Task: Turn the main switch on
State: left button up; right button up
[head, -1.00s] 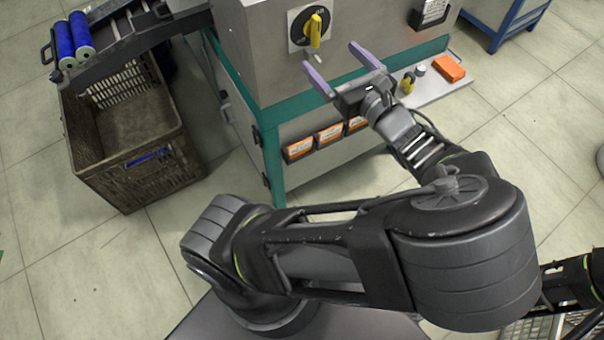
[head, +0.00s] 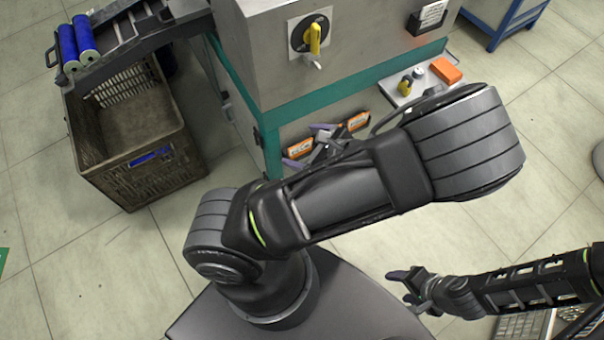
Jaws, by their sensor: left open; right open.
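The main switch (head: 315,40) is a yellow handle on a black disc and pale square plate, on the grey machine cabinet's front. Its handle stands nearly upright in the picture. A small metal part shows just below it. My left gripper (head: 308,146) has purple finger pads and is open, well below the switch and apart from it, near the orange-labelled boxes. Its wrist is partly hidden by my own forearm. My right gripper (head: 401,287) is open and empty at the lower right, over the floor and far from the switch.
A brown crate (head: 135,181) stands left of the cabinet, under a rack with two blue bobbins (head: 77,40). A shelf (head: 423,80) on the right holds an orange block (head: 446,70) and a small yellow item. Open floor lies at the right.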

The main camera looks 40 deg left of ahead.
pick_arm(q)
jog(key=s+d+f+n+g+h+p, duration=0.1)
jog(key=s+d+f+n+g+h, duration=0.1)
jog(key=s+f, duration=0.3)
jog(key=shift+d+f+n+h, duration=0.5)
jog(key=shift+d+n, duration=0.1)
jog(key=shift+d, duration=0.1)
pick_arm(e)
jog(key=shift+w+r, duration=0.1)
jog(key=shift+r, duration=0.75)
pick_arm(q)
jog(key=shift+s, duration=0.1)
jog(key=s+d+f+n+g+h, duration=0.1)
jog(key=s+d+f+n+h, duration=0.25)
jog(key=d, duration=0.25)
jog(key=s+d+f+n+g+h, duration=0.1)
jog(key=s+d+f+n+h, duration=0.15)
jog(key=d+f+h, duration=0.35)
jog(key=w+d+r+n+t+h, duration=0.2)
jog(key=w+d+r+n+t, duration=0.1)
jog(key=d+n, duration=0.5)
jog(key=shift+d+n+t, duration=0.15)
jog(key=shift+n+t, duration=0.35)
jog(key=shift+n, duration=0.2)
pick_arm(e)
jog(key=shift+w+a+r+t, duration=0.3)
jog(key=shift+w+a+r, duration=0.15)
jog(key=shift+w+r, duration=0.1)
